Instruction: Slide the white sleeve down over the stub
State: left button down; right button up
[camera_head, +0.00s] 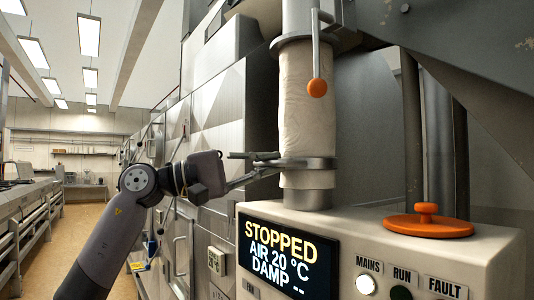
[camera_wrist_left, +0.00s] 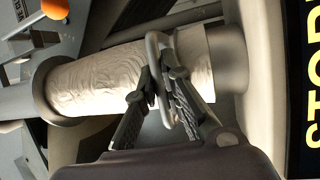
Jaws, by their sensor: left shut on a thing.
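The white sleeve (camera_head: 307,110), wrinkled cloth, hangs upright below a grey flange (camera_head: 296,40). Its lower edge meets the grey metal stub (camera_head: 306,200), whose lower part shows bare beneath it. How far the sleeve overlaps the stub is hidden. A metal ring (camera_head: 310,163) goes around the sleeve near its lower end. My left gripper (camera_head: 258,165) comes in from the left and is shut on the ring's near side. In the left wrist view, the fingers (camera_wrist_left: 162,88) pinch the ring (camera_wrist_left: 153,55) across the sleeve (camera_wrist_left: 95,78), with the stub (camera_wrist_left: 230,58) to the right. My right gripper is not in view.
A lever with an orange knob (camera_head: 317,87) hangs in front of the sleeve. The control box below has a display (camera_head: 285,258) reading STOPPED, AIR 20 °C, DAMP. An orange handled lid (camera_head: 428,225) sits on top at right. Metal panels stand behind; the aisle at left is open.

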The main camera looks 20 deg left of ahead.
aim_at(295, 177)
pick_arm(q)
notch_tip(295, 177, down, 3)
jog(key=shift+f+b, duration=0.2)
jog(key=shift+b, duration=0.5)
jog(key=shift+f, duration=0.15)
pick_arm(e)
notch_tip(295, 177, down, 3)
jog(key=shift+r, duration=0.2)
pick_arm(q)
jog(key=shift+w+d+f, duration=0.1)
jog(key=c, duration=2.1)
grip_release()
jog(key=o, duration=0.4)
jog(key=shift+a+r, duration=0.2)
jog(key=shift+a, duration=0.05)
jog(key=v, duration=1.2)
jog(key=shift+d+f, duration=0.15)
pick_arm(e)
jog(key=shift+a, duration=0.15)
